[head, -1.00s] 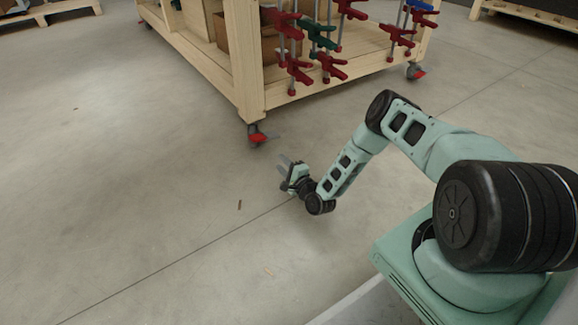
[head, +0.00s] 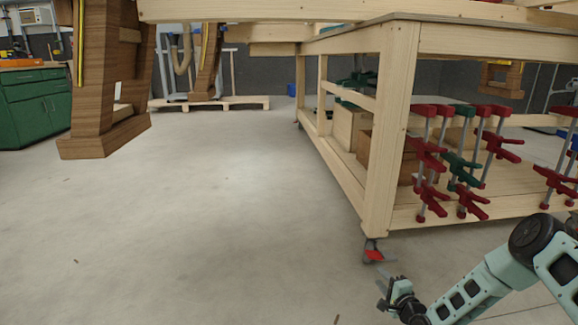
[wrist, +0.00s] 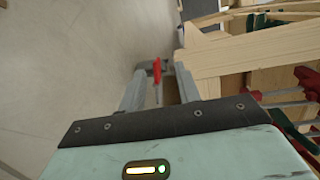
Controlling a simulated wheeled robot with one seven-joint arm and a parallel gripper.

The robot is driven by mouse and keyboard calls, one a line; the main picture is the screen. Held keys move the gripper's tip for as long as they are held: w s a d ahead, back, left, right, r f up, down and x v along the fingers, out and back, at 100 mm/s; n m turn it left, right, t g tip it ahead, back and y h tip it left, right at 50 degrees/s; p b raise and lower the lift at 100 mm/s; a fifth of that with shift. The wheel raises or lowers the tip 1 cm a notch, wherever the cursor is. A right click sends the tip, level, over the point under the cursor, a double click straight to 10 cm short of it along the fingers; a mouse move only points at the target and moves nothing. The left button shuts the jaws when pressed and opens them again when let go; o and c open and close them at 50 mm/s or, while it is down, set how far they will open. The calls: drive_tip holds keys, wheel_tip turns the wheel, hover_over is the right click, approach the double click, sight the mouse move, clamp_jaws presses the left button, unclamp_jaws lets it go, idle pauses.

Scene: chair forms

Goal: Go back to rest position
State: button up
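My gripper (head: 384,290) is low at the bottom right of the head view, in front of the workbench's near caster. Its two fingers also show in the wrist view (wrist: 160,80), spread apart with nothing between them. The caster's red brake lever shows beyond the gap. My teal and black arm reaches out from the right edge of the head view, bent at the elbow. I see nothing held.
A wooden workbench (head: 384,130) stands just beyond my gripper, with red and green clamps (head: 425,160) along its side. A brown wooden form (head: 105,90) hangs at upper left. A green cabinet (head: 35,105) stands far left. The floor at left is open.

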drive_tip(key=a+r+n+g+y+p, duration=0.35)
drive_tip(key=a+r+n+g, duration=0.4)
drive_tip(key=a+r, duration=0.7)
drive_tip(key=s+a+r+n+g+h+p, duration=0.1)
drive_tip(key=s+a+r+n+p, duration=0.25)
drive_tip(key=s+r, duration=0.35)
drive_tip(key=s+a+r+n+g+h+p, duration=0.1)
drive_tip(key=s+a+r+n+g+p, duration=0.15)
drive_tip(key=s+r+n, duration=0.4)
drive_tip(key=s+d+r+n+g+h+p, duration=0.1)
drive_tip(key=s+r+n+g+h+p, duration=0.2)
drive_tip(key=s+r, duration=1.05)
drive_tip(key=s+d+r+n+g+h+p, duration=0.15)
drive_tip(key=s+r+n+p, duration=0.3)
drive_tip(key=s+r, duration=0.9)
drive_tip(key=s+r+p, duration=0.1)
drive_tip(key=r+p, duration=1.5)
drive_tip(key=p, duration=0.2)
drive_tip(key=s+r+p, duration=0.2)
drive_tip(key=r+p, duration=1.4)
drive_tip(key=p, duration=0.3)
drive_tip(key=shift+s+r+m, duration=0.25)
drive_tip(key=shift+r+m, duration=0.1)
drive_tip(key=shift+m, duration=0.05)
drive_tip(key=shift+a+g, duration=0.1)
drive_tip(key=shift+g, duration=0.15)
